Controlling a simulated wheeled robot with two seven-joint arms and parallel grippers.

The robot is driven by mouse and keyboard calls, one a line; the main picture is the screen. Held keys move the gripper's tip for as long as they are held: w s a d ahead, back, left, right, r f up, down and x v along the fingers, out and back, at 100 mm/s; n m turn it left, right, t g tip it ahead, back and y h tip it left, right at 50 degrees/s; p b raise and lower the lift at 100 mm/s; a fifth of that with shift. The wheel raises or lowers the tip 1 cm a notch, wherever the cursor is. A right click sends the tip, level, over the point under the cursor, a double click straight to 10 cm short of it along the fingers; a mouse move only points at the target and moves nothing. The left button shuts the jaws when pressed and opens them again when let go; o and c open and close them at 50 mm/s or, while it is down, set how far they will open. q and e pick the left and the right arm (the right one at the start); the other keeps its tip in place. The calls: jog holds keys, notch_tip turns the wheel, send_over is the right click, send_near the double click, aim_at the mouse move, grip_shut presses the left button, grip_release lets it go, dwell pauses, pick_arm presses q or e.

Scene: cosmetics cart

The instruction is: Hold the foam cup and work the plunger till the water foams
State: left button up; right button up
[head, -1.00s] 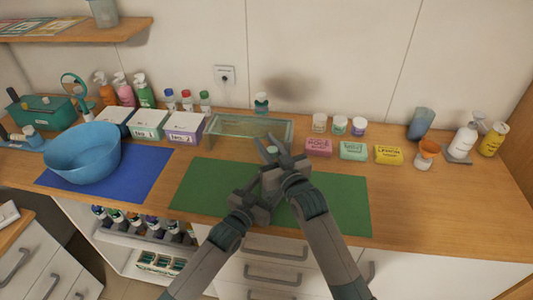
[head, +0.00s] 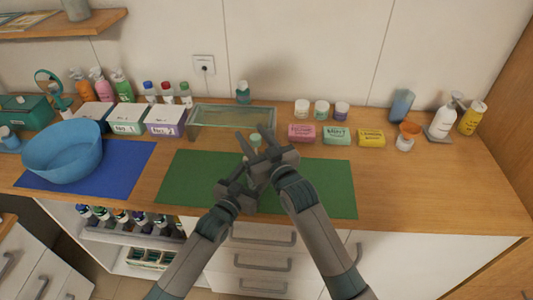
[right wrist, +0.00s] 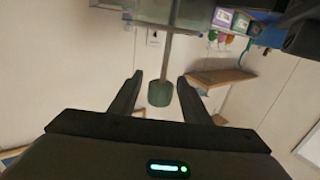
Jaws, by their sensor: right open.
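The plunger's green knob (head: 255,140) shows between the fingers of my right gripper (head: 252,135), which is open. In the right wrist view the knob (right wrist: 160,93) sits at the end of a thin grey rod (right wrist: 168,55), between the two spread fingers with gaps on both sides. A greyish clear body, apparently the foam cup (right wrist: 190,12), is cut off at the top of that view. In the head view the cup is mostly hidden behind my grippers. My left gripper (head: 243,180) is low beside it, over the green mat (head: 315,190); its fingers are hidden.
A glass stand (head: 235,108) is just behind the grippers. Soap boxes (head: 337,135) and small jars (head: 321,110) stand to the right. A blue bowl (head: 62,152) is on the blue mat (head: 125,170) at left. The mat's right half is clear.

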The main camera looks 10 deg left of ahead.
jog(key=v, duration=1)
jog(key=shift+w, duration=0.1)
dwell(0.3)
jog(key=x, duration=1.2)
